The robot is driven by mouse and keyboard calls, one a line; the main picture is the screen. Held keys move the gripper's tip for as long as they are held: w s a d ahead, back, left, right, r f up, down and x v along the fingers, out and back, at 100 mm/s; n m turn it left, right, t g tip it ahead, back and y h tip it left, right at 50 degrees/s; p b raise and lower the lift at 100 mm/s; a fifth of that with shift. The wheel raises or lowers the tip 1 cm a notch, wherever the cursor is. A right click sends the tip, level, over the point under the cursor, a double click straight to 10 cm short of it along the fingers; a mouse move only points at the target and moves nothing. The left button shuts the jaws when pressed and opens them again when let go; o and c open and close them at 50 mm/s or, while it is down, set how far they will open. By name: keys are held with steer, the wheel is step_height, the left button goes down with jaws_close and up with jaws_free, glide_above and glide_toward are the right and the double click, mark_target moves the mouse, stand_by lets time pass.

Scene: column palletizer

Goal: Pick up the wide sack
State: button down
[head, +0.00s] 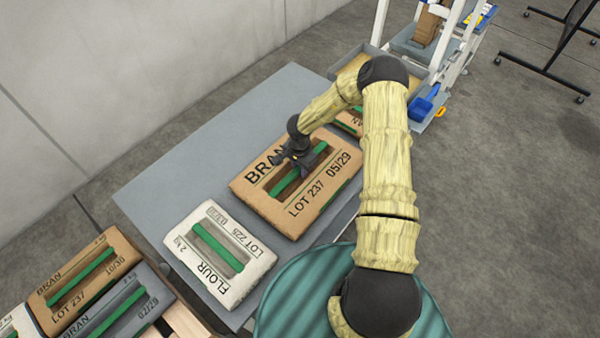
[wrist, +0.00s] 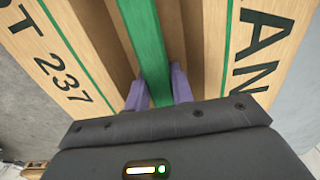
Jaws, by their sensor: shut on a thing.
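The wide sack is a brown bran sack (head: 318,202) marked LOT 237 05/29, lying on the grey table in the head view, with a green bar handle across its recess. It fills most of the wrist view (wrist: 85,50). My gripper (head: 301,163) is over the sack's middle, pointing down. In the wrist view its purple-grey fingers (wrist: 158,88) stand on either side of the green handle (wrist: 148,45) and are shut on it. Whether the sack touches the table all along its underside cannot be told.
A white flour sack (head: 219,252) lies on the grey table (head: 165,185) just left of the wide sack. Another brown sack (head: 349,122) is partly hidden behind my arm. More sacks (head: 82,278) lie at the lower left. A shelf rack (head: 440,60) stands behind. The table's left part is clear.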

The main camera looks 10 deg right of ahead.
mark_target(299, 167)
steer(key=shift+w+r, duration=0.15)
steer(key=shift+w, duration=0.05)
steer(key=shift+r, duration=0.1)
steer(key=shift+r, duration=0.55)
step_height(299, 167, up, 9)
steer(key=shift+f, duration=0.15)
steer(key=shift+s, duration=0.1)
stand_by(0.6)
